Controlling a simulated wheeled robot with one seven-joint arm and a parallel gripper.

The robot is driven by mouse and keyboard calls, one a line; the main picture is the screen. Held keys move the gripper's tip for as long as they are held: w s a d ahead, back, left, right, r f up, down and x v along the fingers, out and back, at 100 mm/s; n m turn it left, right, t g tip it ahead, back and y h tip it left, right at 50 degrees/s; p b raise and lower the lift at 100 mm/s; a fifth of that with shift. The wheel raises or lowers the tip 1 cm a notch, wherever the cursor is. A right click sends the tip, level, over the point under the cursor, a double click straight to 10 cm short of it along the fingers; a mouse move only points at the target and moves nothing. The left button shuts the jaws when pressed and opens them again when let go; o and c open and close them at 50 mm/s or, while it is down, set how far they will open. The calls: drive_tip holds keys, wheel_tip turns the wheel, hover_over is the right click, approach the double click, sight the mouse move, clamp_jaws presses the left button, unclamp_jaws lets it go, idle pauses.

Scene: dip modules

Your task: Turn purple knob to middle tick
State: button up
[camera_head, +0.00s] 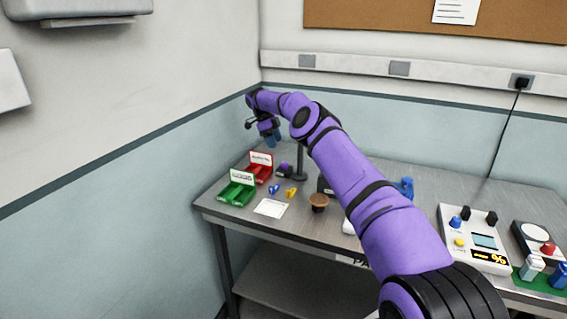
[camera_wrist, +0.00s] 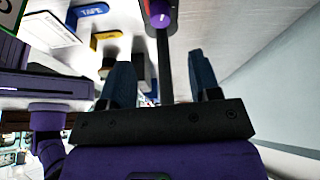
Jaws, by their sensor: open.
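The purple knob (camera_head: 284,168) is small in the head view, near the back of the table beside the red bin. In the wrist view a purple knob (camera_wrist: 159,8) with a pale pointer line shows at the top edge, partly cut off, on a dark body. I cannot make out the tick marks in either view. My gripper (camera_head: 273,140) is above the knob and apart from it. In the wrist view its two blue fingers (camera_wrist: 161,78) are spread, with nothing held between them.
A red bin (camera_head: 261,172) and a green bin (camera_head: 237,191) stand at the table's left. Blue and yellow tags (camera_head: 291,191), a white card (camera_head: 270,208) and a brown-topped round item (camera_head: 319,200) lie nearby. A dark post (camera_head: 300,160) rises close to the knob.

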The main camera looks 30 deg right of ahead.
sight(284, 163)
drive_tip(key=x, duration=1)
drive_tip(key=shift+s+d+f, duration=0.1)
drive_tip(key=shift+f, duration=0.1)
drive_tip(key=c, duration=0.9)
